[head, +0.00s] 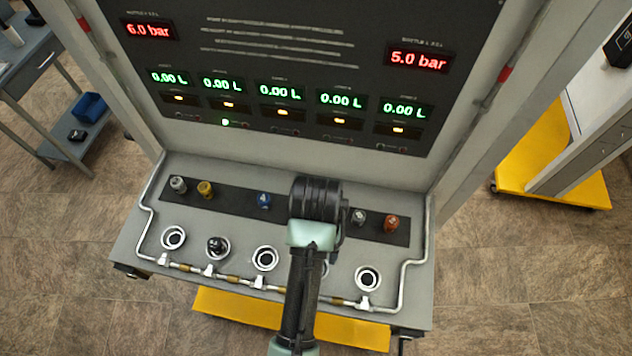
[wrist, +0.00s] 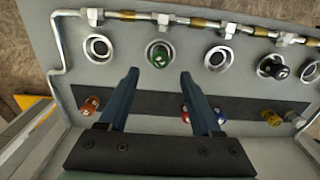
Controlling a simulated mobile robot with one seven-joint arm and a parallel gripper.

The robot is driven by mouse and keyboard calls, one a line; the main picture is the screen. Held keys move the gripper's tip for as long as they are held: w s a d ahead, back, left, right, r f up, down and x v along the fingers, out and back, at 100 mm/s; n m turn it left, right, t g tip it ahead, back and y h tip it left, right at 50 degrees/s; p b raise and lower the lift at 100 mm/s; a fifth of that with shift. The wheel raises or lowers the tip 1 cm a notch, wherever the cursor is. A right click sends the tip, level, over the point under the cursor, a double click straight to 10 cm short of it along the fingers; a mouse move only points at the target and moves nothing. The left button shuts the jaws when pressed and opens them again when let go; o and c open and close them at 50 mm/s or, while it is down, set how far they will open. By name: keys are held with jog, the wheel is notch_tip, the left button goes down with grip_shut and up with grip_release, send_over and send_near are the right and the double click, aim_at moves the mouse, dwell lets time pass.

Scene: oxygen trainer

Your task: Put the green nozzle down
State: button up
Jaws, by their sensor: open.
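The green nozzle (wrist: 160,56) sits in a ringed port of the grey panel, second from the left in the wrist view. My gripper (wrist: 160,74) is open, with its two dark fingers apart. In the wrist view the nozzle shows just past the fingertips, between their lines, with no visible contact. How far the fingertips are above the panel is hard to tell. In the head view my arm hides the green nozzle and the fingertips.
A dark nozzle (head: 217,245) sits in another port. Grey (head: 178,184), yellow (head: 205,189), blue (head: 264,200) and orange (head: 391,223) nozzles stand on the black strip (head: 232,202). A red one (wrist: 186,113) shows beside a finger. A pipe (head: 404,284) borders the ports.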

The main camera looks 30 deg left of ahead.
jog(key=shift+r+p, duration=1.35)
jog(key=shift+r, duration=1.3)
